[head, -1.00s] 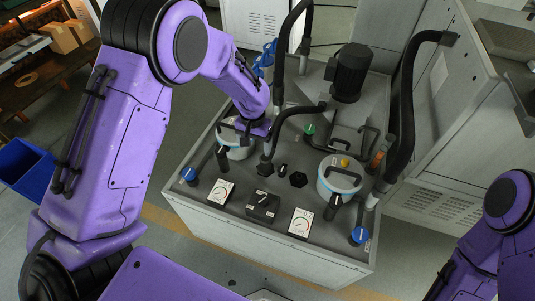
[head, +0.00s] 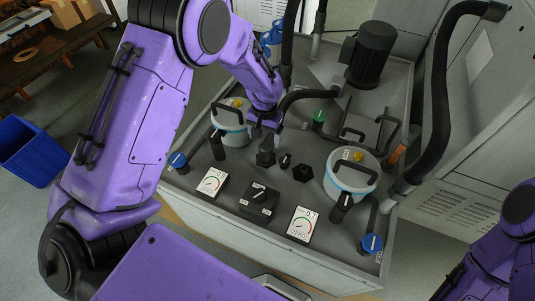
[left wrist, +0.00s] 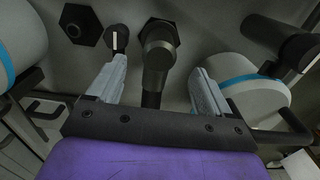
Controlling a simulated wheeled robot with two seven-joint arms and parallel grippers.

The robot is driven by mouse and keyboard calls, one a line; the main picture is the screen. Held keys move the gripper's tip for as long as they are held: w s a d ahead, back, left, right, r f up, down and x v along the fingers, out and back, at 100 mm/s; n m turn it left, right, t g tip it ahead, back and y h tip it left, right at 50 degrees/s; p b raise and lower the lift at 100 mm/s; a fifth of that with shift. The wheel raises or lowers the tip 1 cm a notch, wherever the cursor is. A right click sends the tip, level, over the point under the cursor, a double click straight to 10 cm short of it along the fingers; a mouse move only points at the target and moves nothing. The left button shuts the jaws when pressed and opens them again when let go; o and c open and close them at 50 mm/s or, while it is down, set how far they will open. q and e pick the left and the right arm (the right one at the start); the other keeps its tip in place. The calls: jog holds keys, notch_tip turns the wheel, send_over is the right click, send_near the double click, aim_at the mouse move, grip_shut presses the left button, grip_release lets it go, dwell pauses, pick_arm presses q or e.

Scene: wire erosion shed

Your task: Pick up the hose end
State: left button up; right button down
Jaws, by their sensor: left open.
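A short black hose (head: 305,95) curves across the machine top to a dark upright end fitting, the hose end (head: 265,155). In the left wrist view the hose end (left wrist: 158,45) shows as a round black piece with its stem running down between the fingers. My left gripper (head: 261,128) is open, pointing down just above and behind the hose end. Its two pale fingers (left wrist: 155,85) stand on either side of the stem, with a gap visible at each side. In the head view my gripper partly hides where hose and fitting join. My right gripper is not in view.
White canisters with blue bands stand left (head: 230,120) and right (head: 350,180) of the hose end. A black knob (head: 285,160) and a hex plug (head: 303,173) are close by. A motor (head: 367,55) and a thick hose (head: 440,90) rise behind and to the right.

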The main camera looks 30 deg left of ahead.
aim_at(266, 152)
pick_arm(q)
notch_tip(266, 152, down, 9)
jog(key=shift+f+p, duration=0.15)
jog(key=shift+p, duration=0.45)
jog(key=shift+w, duration=0.1)
grip_shut()
